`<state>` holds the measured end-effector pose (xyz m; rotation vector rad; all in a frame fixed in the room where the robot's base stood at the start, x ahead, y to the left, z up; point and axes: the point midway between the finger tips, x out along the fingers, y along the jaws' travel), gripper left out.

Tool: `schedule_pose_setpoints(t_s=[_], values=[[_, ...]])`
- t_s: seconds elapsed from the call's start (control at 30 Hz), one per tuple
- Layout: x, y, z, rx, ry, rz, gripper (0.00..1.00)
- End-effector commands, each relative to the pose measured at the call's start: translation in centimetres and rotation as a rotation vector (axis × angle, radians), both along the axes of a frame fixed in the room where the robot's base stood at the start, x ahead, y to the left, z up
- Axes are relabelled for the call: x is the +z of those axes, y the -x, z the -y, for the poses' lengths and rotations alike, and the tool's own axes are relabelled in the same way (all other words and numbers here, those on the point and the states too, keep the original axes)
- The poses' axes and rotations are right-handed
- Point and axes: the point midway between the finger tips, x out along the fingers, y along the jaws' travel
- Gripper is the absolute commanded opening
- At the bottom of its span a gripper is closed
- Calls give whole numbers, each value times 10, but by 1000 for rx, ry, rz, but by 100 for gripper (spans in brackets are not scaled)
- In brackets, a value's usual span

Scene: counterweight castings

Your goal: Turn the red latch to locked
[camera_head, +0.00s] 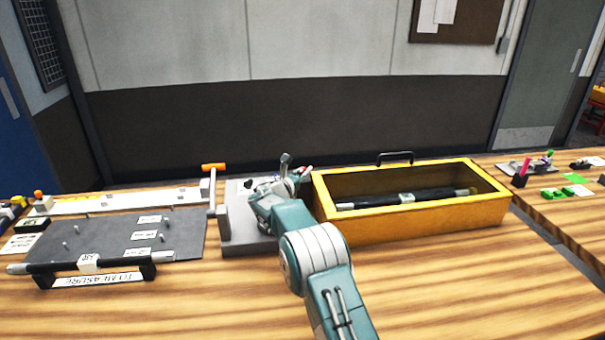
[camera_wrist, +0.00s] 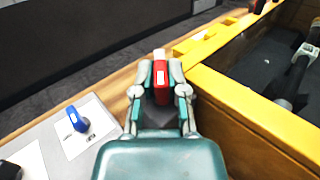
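The red latch (camera_wrist: 160,76) shows in the wrist view between the two fingers of my gripper (camera_wrist: 160,68), beside the left end of a yellow box. The fingers flank the latch closely. Whether they press on it cannot be told. The lower part of the latch and its base markings are hidden by my gripper. In the head view my gripper (camera_head: 290,178) is over the grey fixture block (camera_head: 241,228), and a little red (camera_head: 306,170) shows beside it. A blue latch (camera_wrist: 77,119) stands apart on a white plate, to the left of my gripper in the wrist view.
The yellow box (camera_head: 420,225), holding a dark rod (camera_head: 375,204), stands close on the right. An orange-topped lever (camera_head: 213,167) stands left of the block. A grey board (camera_head: 110,236) with pegs lies farther left. The front table is clear.

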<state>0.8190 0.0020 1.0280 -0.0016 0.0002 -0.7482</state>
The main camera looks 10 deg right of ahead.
Motion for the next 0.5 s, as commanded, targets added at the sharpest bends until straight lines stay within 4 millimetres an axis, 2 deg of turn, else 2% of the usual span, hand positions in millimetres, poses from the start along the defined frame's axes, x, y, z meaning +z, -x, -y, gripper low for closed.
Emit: schedule_pose_setpoints(t_s=[0.27,0.5], values=[[0,-2,-1,-3,0,1,0],[0,-4,-1,-96,2,7,0]])
